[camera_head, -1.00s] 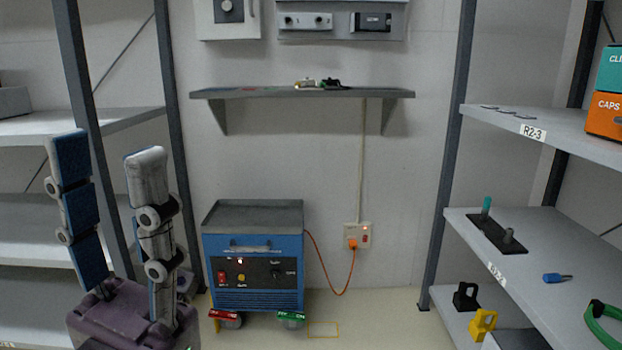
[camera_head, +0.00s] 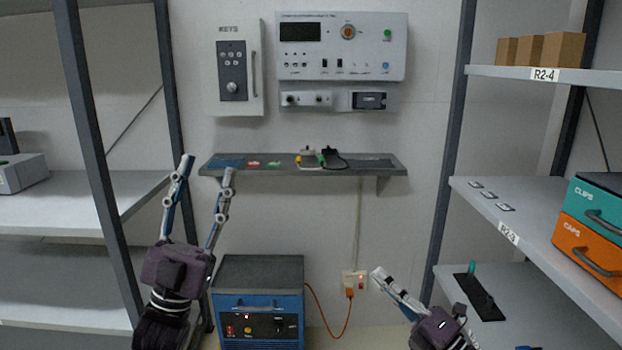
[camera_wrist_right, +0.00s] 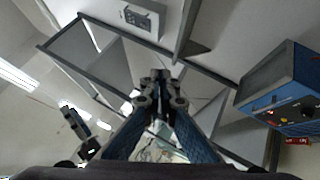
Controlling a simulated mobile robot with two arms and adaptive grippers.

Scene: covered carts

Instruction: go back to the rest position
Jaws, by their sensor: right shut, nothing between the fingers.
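My right gripper (camera_head: 378,275) shows low in the head view, right of the wall socket and pointing up and left. In the right wrist view its fingers (camera_wrist_right: 160,82) meet at the tips with nothing held, so it is shut.
A wall shelf (camera_head: 228,166) holds small items and cables. Above it hang a key box (camera_head: 235,70) and a control panel (camera_head: 350,62). Racks flank me; the right rack (camera_head: 480,200) carries a teal drawer box (camera_head: 597,203) and an orange one (camera_head: 585,250). An orange cord (camera_head: 327,318) runs to the socket.

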